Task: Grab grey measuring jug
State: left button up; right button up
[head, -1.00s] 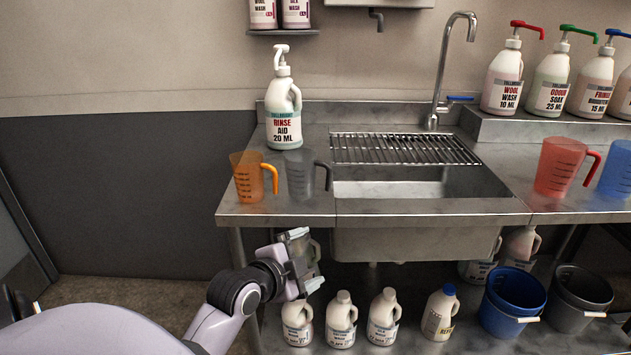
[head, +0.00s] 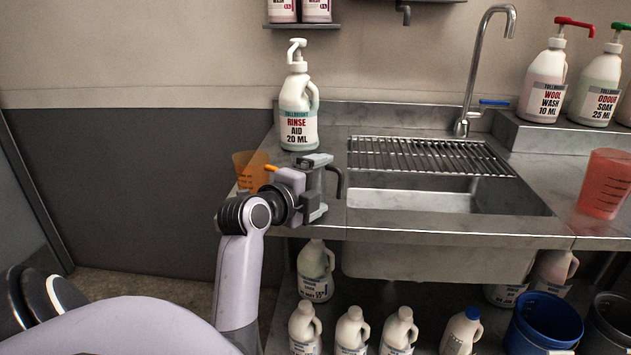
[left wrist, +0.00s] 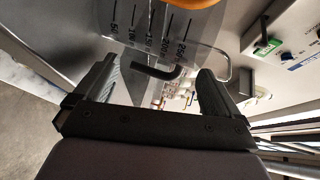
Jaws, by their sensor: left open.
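The grey measuring jug is mostly hidden behind my left gripper in the head view, where its dark handle (head: 341,181) shows just right of the fingers. In the left wrist view the see-through grey jug (left wrist: 150,30) with black scale marks lies ahead of the fingers. Its dark handle appears between the two fingers in that picture; I cannot tell whether they touch it. My left gripper (head: 318,186) is open at the counter's front left edge, and its spread fingers also show in the left wrist view (left wrist: 158,78). My right gripper is not in view.
An orange jug (head: 243,169) stands close on the left, partly behind my arm. A white rinse aid pump bottle (head: 299,112) stands behind. The sink (head: 440,195) and drying rack (head: 430,156) lie right. A red jug (head: 606,183) is farther right. Bottles and buckets sit below.

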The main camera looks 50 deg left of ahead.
pick_arm(q)
jog(key=shift+d+x, duration=0.15)
jog(key=shift+x, duration=0.95)
jog(key=shift+d+x, duration=0.15)
jog(key=shift+x, duration=0.95)
jog(key=shift+w, duration=0.1)
jog(key=shift+c, duration=0.3)
jog(key=c, duration=0.8)
